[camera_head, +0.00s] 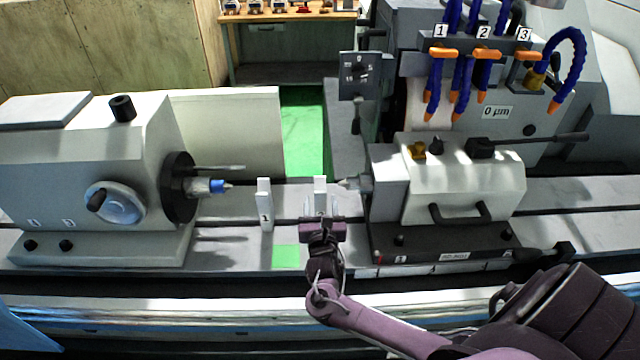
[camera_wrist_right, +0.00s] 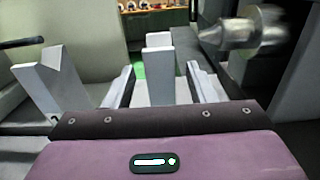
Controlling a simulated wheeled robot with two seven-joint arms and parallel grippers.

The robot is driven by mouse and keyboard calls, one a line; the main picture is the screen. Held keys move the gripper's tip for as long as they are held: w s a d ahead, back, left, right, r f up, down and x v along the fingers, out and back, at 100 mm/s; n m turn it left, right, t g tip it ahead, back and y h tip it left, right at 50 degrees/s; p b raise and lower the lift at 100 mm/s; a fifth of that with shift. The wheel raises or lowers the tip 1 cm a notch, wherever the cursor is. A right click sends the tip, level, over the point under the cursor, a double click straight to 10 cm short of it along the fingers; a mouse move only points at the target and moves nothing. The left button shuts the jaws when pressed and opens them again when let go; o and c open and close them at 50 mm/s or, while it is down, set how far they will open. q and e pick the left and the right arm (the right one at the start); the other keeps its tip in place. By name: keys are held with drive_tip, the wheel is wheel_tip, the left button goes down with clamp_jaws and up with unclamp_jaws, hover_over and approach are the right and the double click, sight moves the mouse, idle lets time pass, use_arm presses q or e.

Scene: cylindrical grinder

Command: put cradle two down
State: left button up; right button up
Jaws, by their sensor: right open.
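Cradle two (camera_head: 320,186) is a pale upright block with a notched top, standing on the machine bed just left of the tailstock tip. My right gripper (camera_head: 320,220) is low in front of it and hides its lower part. In the right wrist view, cradle two (camera_wrist_right: 159,82) stands upright between the two open fingers (camera_wrist_right: 160,76), with gaps visible on both sides. Cradle one (camera_head: 265,205), marked 1, stands upright on the bed to the left. It also shows in the wrist view (camera_wrist_right: 52,82), outside the fingers. My left gripper is not in view.
The workhead (camera_head: 100,175) with its blue-collared centre (camera_head: 205,186) is at left. The tailstock (camera_head: 450,185) is close at right, its tip (camera_head: 350,183) beside cradle two. A green square (camera_head: 286,257) lies on the bed between the cradles' fronts. Coolant hoses (camera_head: 460,85) hang behind.

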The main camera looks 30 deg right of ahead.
drive_tip(key=shift+v, duration=2.8)
